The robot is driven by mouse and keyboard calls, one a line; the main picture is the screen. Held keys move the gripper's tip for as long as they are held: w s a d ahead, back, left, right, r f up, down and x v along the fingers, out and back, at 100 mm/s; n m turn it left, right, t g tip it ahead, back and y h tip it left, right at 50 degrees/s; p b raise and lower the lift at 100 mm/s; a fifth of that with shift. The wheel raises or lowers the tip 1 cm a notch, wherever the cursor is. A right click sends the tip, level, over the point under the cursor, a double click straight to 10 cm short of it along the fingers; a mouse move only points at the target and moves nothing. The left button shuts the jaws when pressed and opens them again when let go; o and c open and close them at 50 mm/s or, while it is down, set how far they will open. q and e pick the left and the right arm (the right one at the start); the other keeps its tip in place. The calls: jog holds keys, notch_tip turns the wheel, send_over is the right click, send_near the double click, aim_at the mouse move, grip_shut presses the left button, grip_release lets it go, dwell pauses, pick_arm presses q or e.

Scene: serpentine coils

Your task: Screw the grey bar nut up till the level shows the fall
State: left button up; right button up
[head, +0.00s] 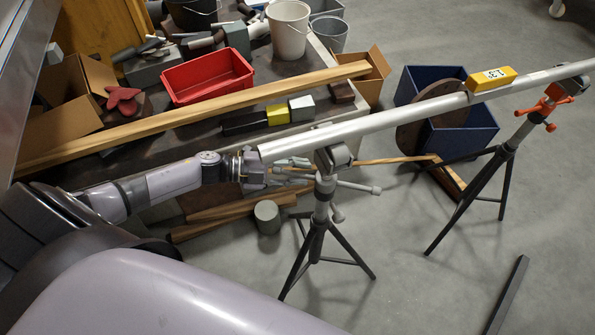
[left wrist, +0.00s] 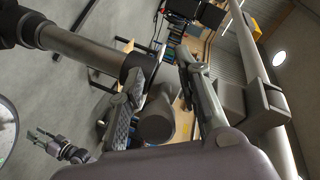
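The grey bar nut (head: 350,184) sits on the post of the near tripod stand (head: 318,222), with knobbed bars sticking out. My left gripper (head: 291,164) is just left of that post, under the pipe's near end. In the left wrist view its fingers (left wrist: 160,75) are spread with a gap between them. Whether a bar lies in the gap is unclear. The long grey pipe (head: 400,119) rests on the near stand and a far stand (head: 480,190). The yellow level (head: 491,79) sits on the pipe towards its far end; its reading is too small to tell.
The far stand has an orange bar nut (head: 546,105). A blue crate (head: 468,139) with a brown disc stands behind the pipe. A low platform with a red tray (head: 207,78) and a long timber (head: 190,116) is behind my left arm. A dark bar (head: 507,295) lies on the floor front right.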

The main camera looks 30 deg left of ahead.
pick_arm(q)
jog(key=shift+c, duration=0.6)
grip_shut()
jog(key=shift+s, duration=0.1)
jog(key=n+t+p, duration=0.1)
jog(key=p, duration=0.1)
jog(key=s+n+t+y+p, duration=0.1)
jog(key=shift+s+d+r+y+p, duration=0.15)
jog(key=shift+s+r+y+p, duration=0.1)
jog(key=shift+y+p, duration=0.1)
jog(key=shift+s+f+n+t+y+p, duration=0.35)
jog(key=shift+n+t+y+p, duration=0.2)
jog(key=shift+n+t+y, duration=0.15)
